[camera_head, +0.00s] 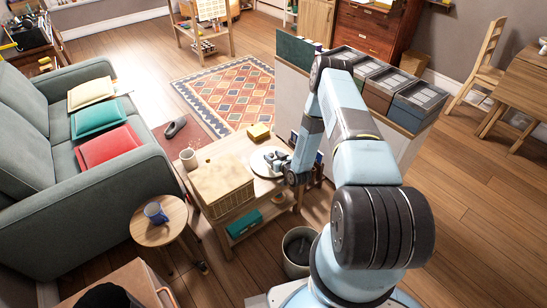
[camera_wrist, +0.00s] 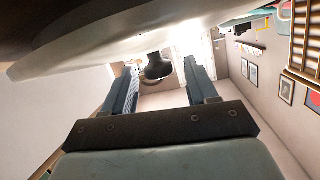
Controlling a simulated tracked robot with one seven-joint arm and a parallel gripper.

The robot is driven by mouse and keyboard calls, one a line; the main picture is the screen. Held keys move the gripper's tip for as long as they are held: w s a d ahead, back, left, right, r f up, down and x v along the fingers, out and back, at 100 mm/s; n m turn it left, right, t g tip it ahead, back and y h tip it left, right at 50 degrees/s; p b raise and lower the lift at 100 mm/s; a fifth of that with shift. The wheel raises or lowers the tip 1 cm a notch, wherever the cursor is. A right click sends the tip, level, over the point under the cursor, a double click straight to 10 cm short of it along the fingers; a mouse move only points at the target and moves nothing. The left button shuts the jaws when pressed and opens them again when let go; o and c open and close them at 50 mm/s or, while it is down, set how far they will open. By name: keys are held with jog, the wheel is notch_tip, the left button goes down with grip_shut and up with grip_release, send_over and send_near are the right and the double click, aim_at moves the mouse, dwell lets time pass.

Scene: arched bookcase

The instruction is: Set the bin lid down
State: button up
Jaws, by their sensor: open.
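The bin lid looks to be the pale round disc (camera_head: 258,161) lying flat on the low wooden table, next to a wicker box. My gripper (camera_head: 276,161) is at the disc's right side, low over it; whether it touches the disc is too small to tell. In the wrist view my gripper (camera_wrist: 163,82) has its two fingers apart, with nothing visibly held between them. A large pale rounded surface (camera_wrist: 120,45) fills the top of that view close to the fingers, probably the disc. The bin (camera_head: 298,252) stands on the floor right of the table, open and dark inside.
A round side table (camera_head: 160,222) with a blue mug (camera_head: 155,212) stands left. A white cabinet with storage boxes (camera_head: 418,103) stands behind my arm.

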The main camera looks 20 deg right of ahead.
jog(key=shift+s+d+r, duration=0.1)
jog(key=shift+s, duration=0.05)
jog(key=v, duration=1.1)
jog(key=shift+s+r, duration=0.3)
jog(key=w+d+r+n+g+h, duration=0.1)
jog(key=w+r, duration=0.4)
jog(key=r, duration=0.5)
jog(key=w+d+r+n+g+h, duration=0.15)
jog(key=w+r, duration=0.35)
jog(key=r, duration=0.5)
jog(key=s+r+m+g+h, duration=0.1)
jog(key=s+r, duration=0.1)
jog(key=r, duration=0.8)
jog(key=s+r+m+g+h, duration=0.1)
jog(key=s+r, duration=0.1)
jog(key=r, duration=0.8)
jog(key=s+a+r+m+g+h, duration=0.1)
jog(key=s+a+r+g, duration=0.1)
jog(key=s+r, duration=1.35)
jog(key=s+a+r+m+g, duration=0.1)
jog(key=s+r, duration=0.3)
jog(key=s, duration=0.7)
jog(key=s+a+r+g, duration=0.1)
jog(key=s+r, duration=0.3)
jog(key=s, duration=0.6)
jog(key=shift+s+a+m+y, duration=0.35)
jog(key=shift+a+y, duration=0.1)
jog(key=shift+a, duration=0.45)
jog(key=shift+r, duration=0.1)
